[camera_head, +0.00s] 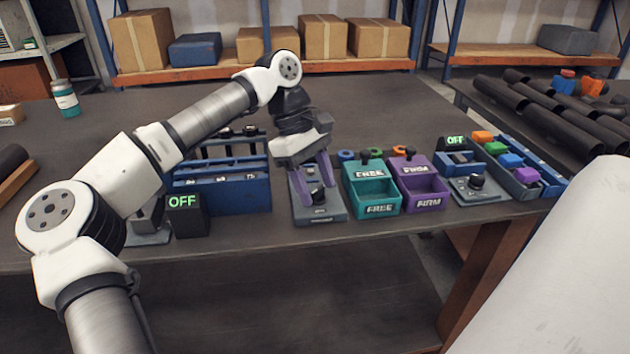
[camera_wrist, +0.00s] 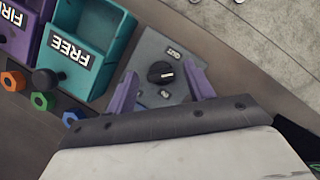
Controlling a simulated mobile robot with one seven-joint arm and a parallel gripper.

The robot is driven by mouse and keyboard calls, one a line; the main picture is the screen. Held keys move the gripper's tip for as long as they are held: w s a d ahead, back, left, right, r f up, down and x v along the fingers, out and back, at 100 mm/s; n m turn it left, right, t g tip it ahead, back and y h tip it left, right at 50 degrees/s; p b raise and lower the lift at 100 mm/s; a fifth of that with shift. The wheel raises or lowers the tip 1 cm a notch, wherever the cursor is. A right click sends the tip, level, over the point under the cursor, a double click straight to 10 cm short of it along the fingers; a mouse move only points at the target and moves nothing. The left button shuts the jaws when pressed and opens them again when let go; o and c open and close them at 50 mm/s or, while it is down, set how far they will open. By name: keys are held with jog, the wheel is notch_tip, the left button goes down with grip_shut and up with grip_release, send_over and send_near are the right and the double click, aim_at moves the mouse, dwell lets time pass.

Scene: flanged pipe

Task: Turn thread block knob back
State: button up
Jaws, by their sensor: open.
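A grey block (camera_head: 325,214) with a black knob (camera_head: 318,196) stands near the table's front edge, below my gripper (camera_head: 315,190). In the wrist view the round black knob (camera_wrist: 161,72) has a pale mark on its right side and small light labels around it, too small to read surely. My gripper (camera_wrist: 160,76) is open, its purple fingers on either side of the knob with gaps between. It points down at the block. I cannot tell how far the fingertips reach down beside the knob.
A teal bin marked FREE (camera_head: 372,187) and a purple bin marked FIRM (camera_head: 420,182) stand just right of the block. A blue rack (camera_head: 228,190) and an OFF display (camera_head: 186,213) stand to the left. Another knob unit (camera_head: 476,187) is farther right.

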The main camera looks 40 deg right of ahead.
jog(key=c, duration=1)
jog(key=shift+n, duration=0.4)
jog(key=n, duration=0.1)
jog(key=n+h+b, duration=0.1)
jog(key=n, duration=0.1)
jog(key=shift+a+n+t+h, duration=0.15)
jog(key=shift+n+t+h, duration=0.15)
jog(key=shift+t, duration=0.1)
jog(key=n+t+h+b, duration=0.1)
jog(key=n+b, duration=0.1)
jog(key=n, duration=0.2)
jog(key=shift+s+n, duration=0.1)
jog(key=shift+n, duration=0.3)
jog(key=o, duration=1)
